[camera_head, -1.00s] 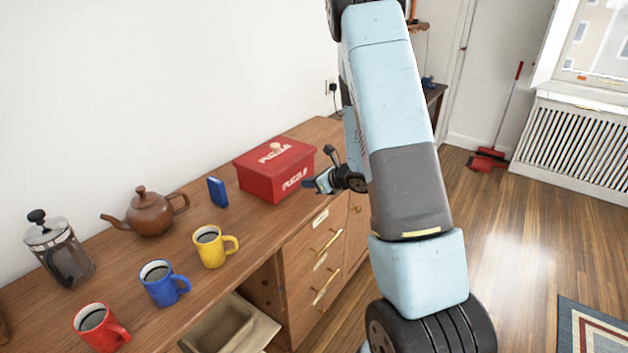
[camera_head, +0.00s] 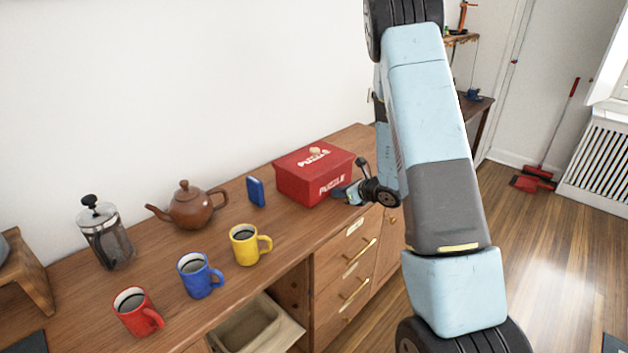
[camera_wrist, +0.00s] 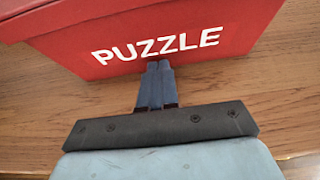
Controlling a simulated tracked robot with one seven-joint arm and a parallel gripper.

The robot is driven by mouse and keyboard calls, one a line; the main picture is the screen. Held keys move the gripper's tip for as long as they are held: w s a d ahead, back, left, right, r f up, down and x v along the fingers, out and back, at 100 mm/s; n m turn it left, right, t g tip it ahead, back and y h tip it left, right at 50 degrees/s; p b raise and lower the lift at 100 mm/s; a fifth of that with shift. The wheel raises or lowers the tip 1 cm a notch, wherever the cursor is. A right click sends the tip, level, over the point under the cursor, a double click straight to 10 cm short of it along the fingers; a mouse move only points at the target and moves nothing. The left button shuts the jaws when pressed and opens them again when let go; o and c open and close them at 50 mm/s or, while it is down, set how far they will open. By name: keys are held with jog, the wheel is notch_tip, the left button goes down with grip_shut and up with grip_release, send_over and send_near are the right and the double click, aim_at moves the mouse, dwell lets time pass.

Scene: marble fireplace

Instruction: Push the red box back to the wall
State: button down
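The red box (camera_head: 308,184) with a lid and white "PUZZLE" lettering stands on the wooden sideboard (camera_head: 215,293), near its far right part. A narrow strip of bare top seems to lie between the box and the white wall behind. My gripper (camera_head: 343,193) is at the box's front right, low over the sideboard's front edge. In the wrist view my gripper (camera_wrist: 160,66) has both fingers together, empty, pointing at the front face of the red box (camera_wrist: 240,40) just below the lettering. The tips touch the face or are very close to it.
A small blue box (camera_head: 256,192) stands left of the red box, with a brown teapot (camera_head: 190,207) and a French press (camera_head: 105,235) further left. Yellow (camera_head: 246,246), blue (camera_head: 199,277) and red (camera_head: 135,312) mugs stand along the front.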

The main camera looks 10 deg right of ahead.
aim_at(321, 161)
jog(key=shift+w+a, duration=1.4)
jog(key=shift+w, duration=0.5)
jog(key=shift+w+a, duration=1.4)
jog(key=shift+w, duration=0.55)
jog(key=shift+w+a, duration=1.4)
jog(key=shift+w, duration=0.5)
jog(key=shift+s+d, duration=0.75)
jog(key=shift+s, duration=0.3)
jog(key=shift+s+d, duration=0.75)
jog(key=shift+s, duration=0.25)
jog(key=shift+r, duration=0.15)
jog(key=shift+r, duration=3.9)
